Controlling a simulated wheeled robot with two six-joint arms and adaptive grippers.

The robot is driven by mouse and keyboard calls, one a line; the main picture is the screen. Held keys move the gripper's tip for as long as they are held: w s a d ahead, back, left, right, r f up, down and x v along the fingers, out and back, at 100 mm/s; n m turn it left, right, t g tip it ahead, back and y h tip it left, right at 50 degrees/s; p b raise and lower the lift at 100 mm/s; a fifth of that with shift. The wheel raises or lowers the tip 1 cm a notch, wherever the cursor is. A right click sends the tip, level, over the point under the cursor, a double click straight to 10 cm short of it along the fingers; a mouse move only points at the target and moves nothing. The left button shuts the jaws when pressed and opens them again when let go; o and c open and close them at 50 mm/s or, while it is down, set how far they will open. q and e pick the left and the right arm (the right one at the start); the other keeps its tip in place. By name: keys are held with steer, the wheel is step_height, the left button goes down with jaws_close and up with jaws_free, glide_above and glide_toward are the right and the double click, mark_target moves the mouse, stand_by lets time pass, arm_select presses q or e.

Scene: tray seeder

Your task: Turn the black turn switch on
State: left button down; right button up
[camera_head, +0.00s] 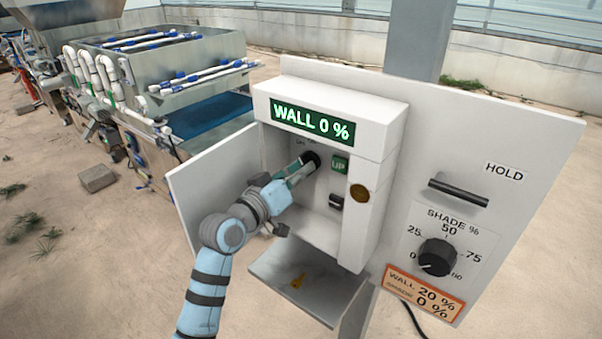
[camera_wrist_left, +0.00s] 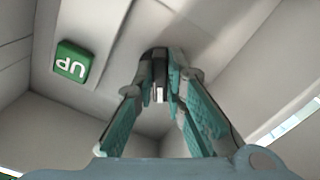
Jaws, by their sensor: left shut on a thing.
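The black turn switch (camera_head: 312,160) sits on the back panel inside the open white control box (camera_head: 330,113), left of the green UP button (camera_head: 340,164). My left gripper (camera_head: 304,166) reaches into the box and is shut on the switch. In the left wrist view, the fingers of my left gripper (camera_wrist_left: 160,90) close on the black switch (camera_wrist_left: 159,68), which has a white mark on its face. Small lettering above the switch is partly legible in the head view. The UP button also shows at the left of the wrist view (camera_wrist_left: 72,62). My right gripper is not in view.
The box display (camera_head: 312,121) reads WALL 0 %. The open door (camera_head: 215,175) hangs at the left. A shelf (camera_head: 305,285) juts out below. To the right are a HOLD handle (camera_head: 458,192), a shade knob (camera_head: 437,256) and an orange label (camera_head: 424,293).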

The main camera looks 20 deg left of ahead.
arm_select(q)
steer(key=m+b, duration=0.1)
steer(key=m, duration=0.2)
steer(key=m+b, duration=0.1)
steer(key=m, duration=0.2)
steer(key=shift+a+f, duration=0.15)
steer(key=shift+f, duration=0.05)
stand_by(0.4)
steer(key=c, duration=1.6)
jaws_free()
steer(key=shift+c, duration=0.2)
steer(key=shift+r, duration=0.1)
steer(key=v, duration=1.2)
